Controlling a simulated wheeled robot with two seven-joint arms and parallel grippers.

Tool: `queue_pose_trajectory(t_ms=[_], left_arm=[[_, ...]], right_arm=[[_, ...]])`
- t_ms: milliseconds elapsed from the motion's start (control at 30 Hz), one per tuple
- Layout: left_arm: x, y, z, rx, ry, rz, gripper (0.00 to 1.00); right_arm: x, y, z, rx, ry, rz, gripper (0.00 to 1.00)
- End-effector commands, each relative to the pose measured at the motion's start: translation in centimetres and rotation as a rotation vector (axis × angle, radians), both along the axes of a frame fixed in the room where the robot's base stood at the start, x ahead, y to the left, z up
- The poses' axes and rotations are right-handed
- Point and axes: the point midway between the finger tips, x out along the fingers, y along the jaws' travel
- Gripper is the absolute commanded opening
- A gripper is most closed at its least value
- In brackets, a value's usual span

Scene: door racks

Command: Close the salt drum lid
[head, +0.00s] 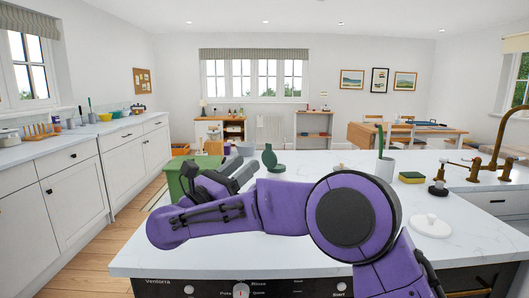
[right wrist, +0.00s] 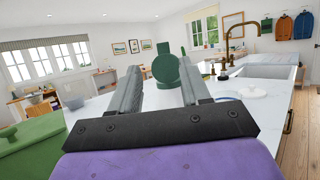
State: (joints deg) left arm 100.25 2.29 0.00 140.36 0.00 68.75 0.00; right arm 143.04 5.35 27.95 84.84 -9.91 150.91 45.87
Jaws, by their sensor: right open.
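The salt drum (head: 276,168) is a small dark green drum on the white island counter. Its round lid (head: 269,154) stands up, open, above the left side of the body in the head view. In the right wrist view the lid (right wrist: 164,66) shows as an upright green disc, seen between and beyond my fingers. My right gripper (head: 244,167) is open and empty, to the left of the drum in the head view, with its fingers pointing toward the far side. It appears apart from the lid. My left gripper is not in view.
A green bin (head: 176,182) stands beyond the counter's left edge. The counter around the drum is mostly clear.

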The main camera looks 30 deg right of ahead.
Motion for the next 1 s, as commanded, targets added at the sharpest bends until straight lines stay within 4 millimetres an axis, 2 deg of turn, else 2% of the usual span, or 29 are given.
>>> queue_pose_trajectory(t_ms=[200, 400, 533, 767, 800, 867, 900, 933, 1000], left_arm=[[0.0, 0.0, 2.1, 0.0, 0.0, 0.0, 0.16], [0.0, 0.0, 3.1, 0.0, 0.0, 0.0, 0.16], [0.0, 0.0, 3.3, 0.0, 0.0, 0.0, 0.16], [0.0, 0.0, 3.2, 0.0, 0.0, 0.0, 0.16], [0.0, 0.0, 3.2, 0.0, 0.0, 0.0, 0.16], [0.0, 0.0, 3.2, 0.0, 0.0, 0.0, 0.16], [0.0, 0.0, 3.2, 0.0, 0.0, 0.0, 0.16], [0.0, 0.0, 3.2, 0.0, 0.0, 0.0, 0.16], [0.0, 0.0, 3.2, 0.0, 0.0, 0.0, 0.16]], right_arm=[[1.0, -4.4, 2.4, 0.005, 0.0, -0.003, 0.47], [1.7, -7.7, 3.6, 0.002, -0.001, -0.001, 0.47], [2.0, -8.6, 3.9, 0.001, 0.0, -0.001, 0.47], [2.0, -8.7, 3.8, 0.0, 0.0, -0.001, 0.47], [2.0, -8.7, 3.8, 0.0, 0.0, -0.001, 0.4], [2.0, -8.7, 3.8, 0.0, 0.0, -0.001, 0.21], [2.0, -8.7, 3.8, 0.0, 0.0, -0.001, 0.08], [2.0, -8.7, 3.8, 0.0, 0.0, -0.001, 0.0], [2.0, -8.6, 3.8, 0.0, 0.0, -0.001, 0.0]])
